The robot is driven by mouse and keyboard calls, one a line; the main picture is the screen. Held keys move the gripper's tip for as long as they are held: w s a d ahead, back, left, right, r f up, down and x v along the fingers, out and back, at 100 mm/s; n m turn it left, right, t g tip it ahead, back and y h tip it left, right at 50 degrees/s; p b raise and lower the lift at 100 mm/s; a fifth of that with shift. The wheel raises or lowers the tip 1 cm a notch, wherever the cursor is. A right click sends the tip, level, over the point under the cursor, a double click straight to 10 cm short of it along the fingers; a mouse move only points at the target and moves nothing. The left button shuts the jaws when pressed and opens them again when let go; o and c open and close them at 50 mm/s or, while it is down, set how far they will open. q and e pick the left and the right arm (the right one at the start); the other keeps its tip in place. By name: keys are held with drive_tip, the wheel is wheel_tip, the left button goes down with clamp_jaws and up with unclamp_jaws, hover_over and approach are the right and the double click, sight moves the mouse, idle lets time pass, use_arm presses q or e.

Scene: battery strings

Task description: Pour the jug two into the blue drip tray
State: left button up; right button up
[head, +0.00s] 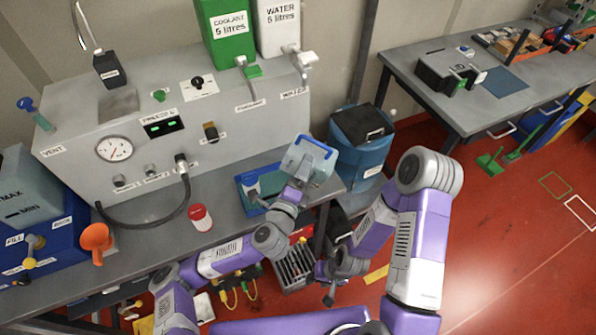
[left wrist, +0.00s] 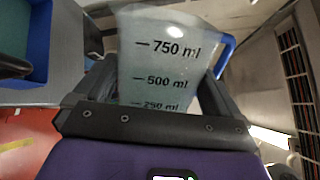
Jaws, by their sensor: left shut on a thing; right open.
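A translucent measuring jug (head: 308,160) with a blue handle is held over the grey bench near its front right edge. In the left wrist view the jug (left wrist: 162,65) shows 750, 500 and 250 ml marks. My left gripper (head: 287,197) is shut on the jug. I cannot read a number naming the jug, nor tell its contents. The blue drip tray (head: 244,205) lies on the bench just left of the jug, partly hidden by my left gripper; its edge also shows in the left wrist view (left wrist: 41,40). My right gripper (head: 329,288) is open and empty, low before the bench.
A grey machine (head: 130,155) with gauge and hose fills the bench's back. A blue bin (head: 361,155) stands right of the bench. Red floor at right is mostly clear.

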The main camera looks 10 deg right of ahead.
sight(293, 164)
use_arm(q)
drive_tip(key=shift+a+r, duration=0.1)
drive_tip(key=shift+r, duration=0.05)
idle(0.6)
drive_tip(key=shift+w+a+r+n, duration=0.1)
drive_tip(key=shift+a+r+n, duration=0.2)
drive_tip(key=shift+n, duration=0.5)
drive_tip(key=shift+r, duration=0.1)
idle(0.4)
drive_tip(key=shift+w+a+r+n, duration=0.15)
drive_tip(key=shift+r+n, duration=0.15)
drive_tip(key=shift+n, duration=0.4)
idle(0.7)
drive_tip(key=shift+w+a+r+n, duration=0.2)
drive_tip(key=shift+a+r+n, duration=0.2)
drive_tip(key=shift+n, duration=0.4)
idle(1.7)
